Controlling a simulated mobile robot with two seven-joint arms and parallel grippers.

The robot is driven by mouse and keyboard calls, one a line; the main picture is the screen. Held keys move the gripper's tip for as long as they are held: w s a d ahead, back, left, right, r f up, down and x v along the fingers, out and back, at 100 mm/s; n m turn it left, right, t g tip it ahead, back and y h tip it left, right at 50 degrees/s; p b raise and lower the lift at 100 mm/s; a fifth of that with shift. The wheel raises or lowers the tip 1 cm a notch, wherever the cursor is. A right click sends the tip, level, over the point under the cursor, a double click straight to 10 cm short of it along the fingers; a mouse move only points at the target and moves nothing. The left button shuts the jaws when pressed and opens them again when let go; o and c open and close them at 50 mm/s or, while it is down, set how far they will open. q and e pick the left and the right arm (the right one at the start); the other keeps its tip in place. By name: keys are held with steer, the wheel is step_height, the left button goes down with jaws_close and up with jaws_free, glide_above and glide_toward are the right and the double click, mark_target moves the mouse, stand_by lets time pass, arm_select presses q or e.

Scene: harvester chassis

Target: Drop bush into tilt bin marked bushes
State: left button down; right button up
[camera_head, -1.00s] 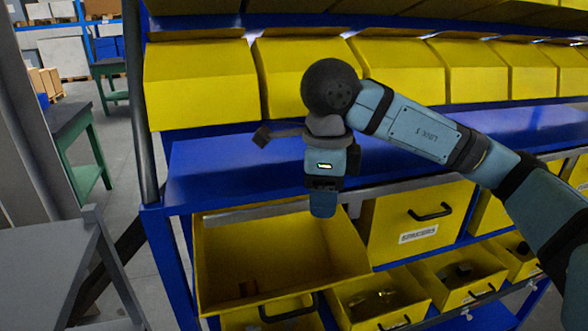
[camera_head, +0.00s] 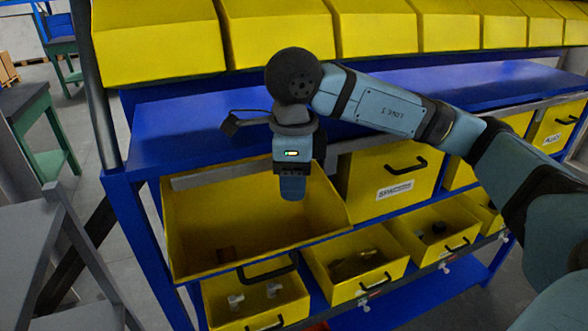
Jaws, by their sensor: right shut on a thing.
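My right gripper (camera_head: 292,192) points down over the open yellow tilt bin (camera_head: 185,216), near that bin's back right part. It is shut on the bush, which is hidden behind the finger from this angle. The open bin is tipped forward, and its front label is not visible. My left gripper is not in view.
A closed bin labelled SPACERS (camera_head: 385,180) stands to the right of the open bin. Lower open bins (camera_head: 255,308) hold small parts. A blue shelf (camera_head: 200,125) lies behind the gripper, with more yellow bins (camera_head: 160,45) above.

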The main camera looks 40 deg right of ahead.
steer(key=shift+f, duration=0.45)
steer(key=o, duration=0.9)
steer(key=shift+o, duration=0.6)
steer(key=shift+r, duration=0.1)
step_height(320, 180, up, 14)
steer(key=shift+p, duration=0.4)
